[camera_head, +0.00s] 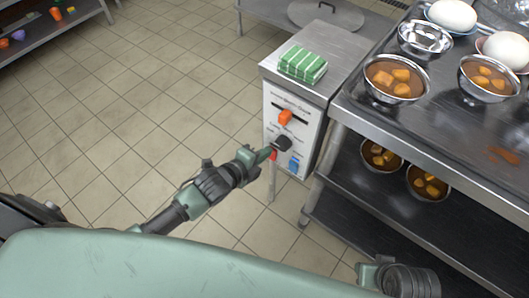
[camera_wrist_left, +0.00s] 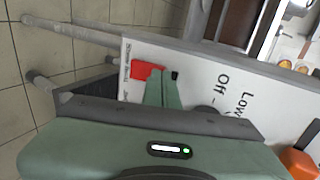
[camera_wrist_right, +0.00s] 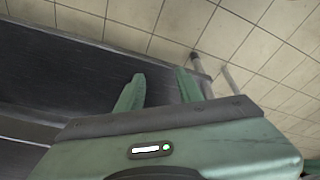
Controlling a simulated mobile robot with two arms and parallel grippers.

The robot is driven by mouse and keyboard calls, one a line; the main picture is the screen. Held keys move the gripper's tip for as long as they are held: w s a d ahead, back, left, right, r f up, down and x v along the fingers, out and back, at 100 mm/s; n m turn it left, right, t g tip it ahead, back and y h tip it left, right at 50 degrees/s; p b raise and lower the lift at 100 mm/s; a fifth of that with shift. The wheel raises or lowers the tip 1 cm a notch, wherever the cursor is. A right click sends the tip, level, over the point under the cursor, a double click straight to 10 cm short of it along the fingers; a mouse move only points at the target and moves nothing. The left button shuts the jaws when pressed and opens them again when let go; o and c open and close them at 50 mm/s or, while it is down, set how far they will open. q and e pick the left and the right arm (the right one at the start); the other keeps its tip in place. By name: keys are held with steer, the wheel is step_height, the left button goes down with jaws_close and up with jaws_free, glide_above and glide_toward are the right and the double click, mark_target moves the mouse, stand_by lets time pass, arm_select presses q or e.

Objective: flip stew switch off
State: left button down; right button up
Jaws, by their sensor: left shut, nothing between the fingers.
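The control panel (camera_head: 290,105) is the white front of a steel cabinet. It carries an orange lever (camera_head: 285,117), a black knob (camera_head: 283,143), a blue switch (camera_head: 294,163) and a red switch (camera_head: 272,155), partly hidden by my left gripper. My left gripper (camera_head: 268,152) is shut and empty, its tips at the panel by the red switch. In the left wrist view the red switch (camera_wrist_left: 146,71) lies right beside the closed fingers (camera_wrist_left: 161,85); contact is unclear. Small print beside it is hard to read. My right gripper (camera_wrist_right: 159,76) is open and empty.
A steel table (camera_head: 440,125) with bowls of stew (camera_head: 396,80) and white eggs (camera_head: 452,14) stands right of the cabinet. More bowls sit on its lower shelf (camera_head: 360,205). A green striped cloth (camera_head: 303,65) lies on the cabinet. The tiled floor (camera_head: 130,110) at left is clear.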

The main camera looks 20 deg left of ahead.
arm_select(q)
steer(key=shift+r+p, duration=0.45)
steer(key=shift+p, duration=0.1)
arm_select(e)
steer(key=shift+s+x, duration=0.2)
steer(key=shift+x, duration=0.8)
steer(key=shift+s+x, duration=0.2)
steer(key=shift+x, duration=0.75)
steer(key=shift+f, duration=0.15)
steer(key=shift+f, duration=0.1)
